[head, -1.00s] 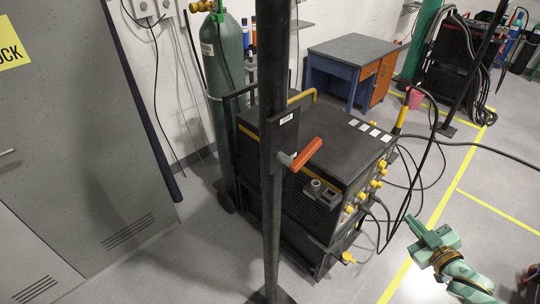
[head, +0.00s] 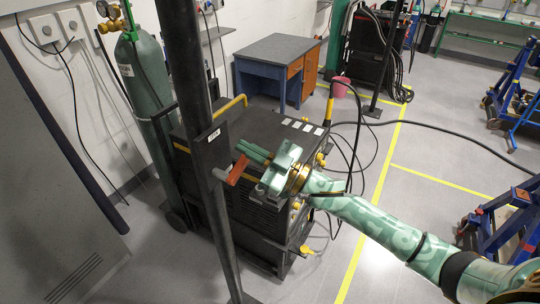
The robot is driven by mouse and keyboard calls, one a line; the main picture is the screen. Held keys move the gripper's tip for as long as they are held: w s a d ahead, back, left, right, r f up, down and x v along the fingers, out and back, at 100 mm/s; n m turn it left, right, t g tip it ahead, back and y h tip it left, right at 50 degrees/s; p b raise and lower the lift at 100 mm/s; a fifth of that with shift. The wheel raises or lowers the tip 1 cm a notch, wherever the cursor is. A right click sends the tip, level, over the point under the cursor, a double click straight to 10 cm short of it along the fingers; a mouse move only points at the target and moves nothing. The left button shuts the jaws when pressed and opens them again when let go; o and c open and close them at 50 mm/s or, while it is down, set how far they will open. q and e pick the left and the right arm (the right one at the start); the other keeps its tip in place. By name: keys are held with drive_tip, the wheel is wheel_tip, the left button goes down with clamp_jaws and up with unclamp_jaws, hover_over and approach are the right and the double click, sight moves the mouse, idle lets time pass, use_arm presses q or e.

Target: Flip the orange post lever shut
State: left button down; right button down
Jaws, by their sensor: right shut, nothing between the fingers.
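The orange lever (head: 237,170) sticks out to the right from a bracket on the dark upright post (head: 199,115) in the head view. My left gripper is not in view.
A black welding machine (head: 262,222) on a cart stands behind the post. A green gas cylinder (head: 146,105) stands at its left. A blue desk (head: 275,68) is at the back. Blue frames (head: 512,215) stand at the right. The floor between is mostly clear.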

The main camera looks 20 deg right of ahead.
drive_tip(key=shift+w+d+f, duration=0.15)
drive_tip(key=shift+f, duration=0.5)
drive_tip(key=shift+w+d+f, duration=0.2)
drive_tip(key=shift+f, duration=0.4)
drive_tip(key=shift+w+d+f, duration=0.15)
drive_tip(key=shift+f, duration=0.5)
drive_tip(key=m, duration=0.2)
drive_tip(key=f+m+t+h+p, duration=0.1)
drive_tip(key=m, duration=0.1)
drive_tip(key=f+m+t+h, duration=0.1)
drive_tip(key=m, duration=0.1)
drive_tip(key=shift+w+d, duration=0.3)
drive_tip(key=shift+d, duration=0.1)
